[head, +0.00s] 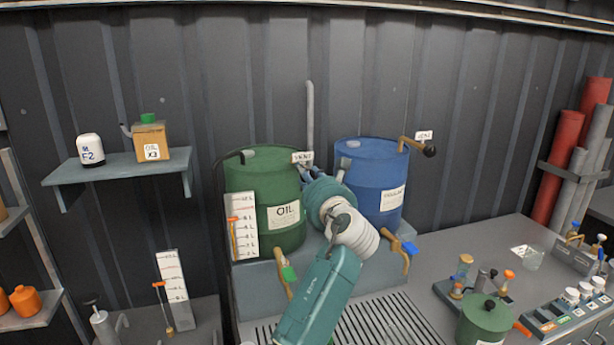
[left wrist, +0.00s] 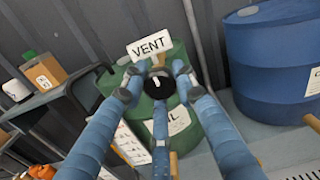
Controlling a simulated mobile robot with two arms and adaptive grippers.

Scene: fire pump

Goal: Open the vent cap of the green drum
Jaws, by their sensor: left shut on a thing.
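The green drum (head: 262,175) marked OIL stands on a grey stand against the wall. In the left wrist view the green drum (left wrist: 180,52) is behind my fingers, with a VENT label (left wrist: 150,46) above its round black vent cap (left wrist: 158,86). My left gripper (head: 312,172) reaches the drum's upper right side, its wrist and arm rising from the bottom middle. In the left wrist view the blue fingers (left wrist: 156,80) close around the black cap. The cap is hidden behind the gripper in the head view. My right gripper is not in view.
A blue drum (head: 370,170) stands just right of my left gripper, with a brass vent pipe and black cap (head: 430,151) at its top right. Brass taps stick out below both drums. A level gauge board (head: 242,228) stands in front of the green drum. A shelf (head: 120,168) hangs at left.

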